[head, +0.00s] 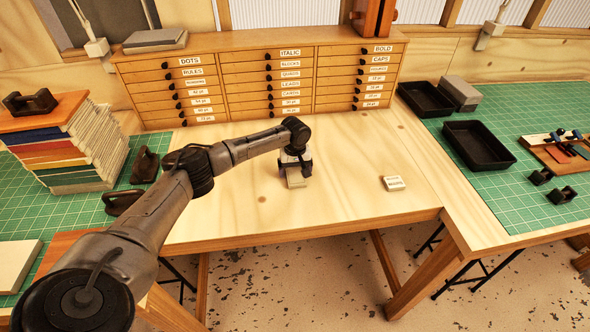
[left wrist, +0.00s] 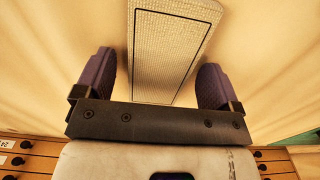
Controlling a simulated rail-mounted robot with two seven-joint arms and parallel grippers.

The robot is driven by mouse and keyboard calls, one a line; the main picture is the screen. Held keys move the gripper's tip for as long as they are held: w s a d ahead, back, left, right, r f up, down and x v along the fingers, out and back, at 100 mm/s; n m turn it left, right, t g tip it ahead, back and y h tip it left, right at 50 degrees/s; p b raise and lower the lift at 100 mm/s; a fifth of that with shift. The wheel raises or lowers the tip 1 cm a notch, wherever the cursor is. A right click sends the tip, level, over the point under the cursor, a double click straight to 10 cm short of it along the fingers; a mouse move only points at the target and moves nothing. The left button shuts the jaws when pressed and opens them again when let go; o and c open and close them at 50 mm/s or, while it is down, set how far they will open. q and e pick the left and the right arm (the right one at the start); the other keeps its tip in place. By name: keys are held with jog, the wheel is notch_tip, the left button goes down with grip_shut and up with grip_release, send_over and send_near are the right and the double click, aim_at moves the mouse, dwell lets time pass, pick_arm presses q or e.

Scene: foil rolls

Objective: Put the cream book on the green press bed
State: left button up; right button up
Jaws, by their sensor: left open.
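The cream book (head: 296,180) lies on the pale wooden table, partly hidden under my left gripper (head: 295,160). In the left wrist view the book (left wrist: 168,45) has a woven cream cover with a thin dark border line. My left gripper (left wrist: 157,80) is open, with one purple-grey finger on each side of the book and a gap at both sides. I cannot make out a green press bed for certain; green gridded mats cover the left and right benches. My right gripper is not in view.
A small labelled block (head: 394,184) lies to the right on the table. A labelled drawer cabinet (head: 260,84) stands behind. Black trays (head: 478,146) sit on the right mat (head: 500,200). A book stack (head: 70,150) stands at left. The table's middle is clear.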

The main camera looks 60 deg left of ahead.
aim_at(295, 171)
pick_arm(q)
notch_tip(295, 171, up, 10)
jog(key=p, duration=0.1)
jog(key=shift+r, duration=0.25)
jog(key=shift+o, duration=0.4)
jog(key=shift+r, duration=0.95)
